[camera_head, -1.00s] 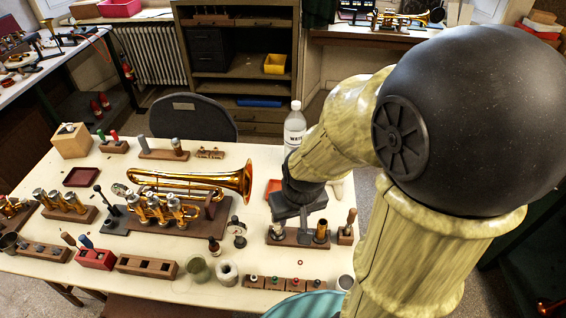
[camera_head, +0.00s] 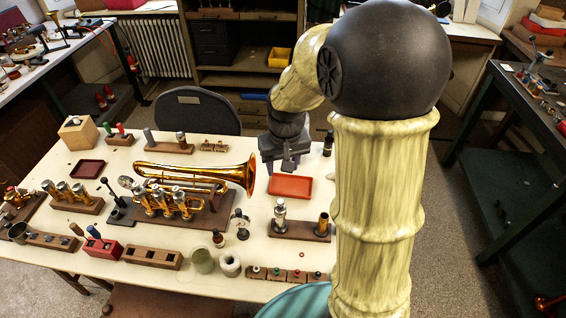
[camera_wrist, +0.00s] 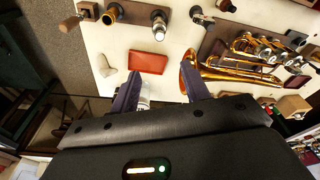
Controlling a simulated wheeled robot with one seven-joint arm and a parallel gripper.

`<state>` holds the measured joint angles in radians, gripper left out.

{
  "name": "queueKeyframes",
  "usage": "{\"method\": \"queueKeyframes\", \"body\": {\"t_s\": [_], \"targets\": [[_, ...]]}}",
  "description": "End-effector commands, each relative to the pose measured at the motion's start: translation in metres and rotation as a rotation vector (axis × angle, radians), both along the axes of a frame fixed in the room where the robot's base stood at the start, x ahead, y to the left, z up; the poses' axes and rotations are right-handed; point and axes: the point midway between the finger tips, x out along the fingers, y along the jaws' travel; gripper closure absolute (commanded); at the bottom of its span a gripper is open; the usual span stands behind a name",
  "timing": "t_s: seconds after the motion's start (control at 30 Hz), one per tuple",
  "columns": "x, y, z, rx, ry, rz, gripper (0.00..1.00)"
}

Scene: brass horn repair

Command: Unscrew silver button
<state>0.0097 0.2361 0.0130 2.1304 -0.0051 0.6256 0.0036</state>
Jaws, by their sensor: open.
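The trumpet (camera_head: 190,175) lies on a dark wooden stand at the table's middle, with silver-capped valves (camera_head: 165,200) facing front. A silver valve piece (camera_head: 280,212) stands upright on a wooden block to the right; it also shows at the top of the wrist view (camera_wrist: 159,22). I cannot tell which small silver part is the button. My gripper (camera_head: 287,163) is open, behind the red tray and right of the trumpet bell. In the wrist view its fingers (camera_wrist: 160,82) are apart. A clear bottle (camera_wrist: 143,97) shows between and beyond them, partly hidden.
The red tray (camera_head: 290,187) is empty. A brass cylinder (camera_head: 323,224) shares the block with the silver valve piece. Several small buttons sit in a wooden rack (camera_head: 290,275) at the front edge. A chair (camera_head: 197,108) stands behind the table.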

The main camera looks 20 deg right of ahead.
Motion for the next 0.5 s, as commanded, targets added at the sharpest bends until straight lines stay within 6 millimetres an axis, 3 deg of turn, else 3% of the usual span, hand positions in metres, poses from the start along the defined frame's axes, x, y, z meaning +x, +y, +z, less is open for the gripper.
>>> {"method": "queueKeyframes", "body": {"t_s": [0.27, 0.5], "targets": [[0.001, -0.001, -0.009, -0.001, 0.003, -0.003, 0.54], [0.005, -0.002, -0.041, 0.0, 0.006, -0.004, 0.54]]}}
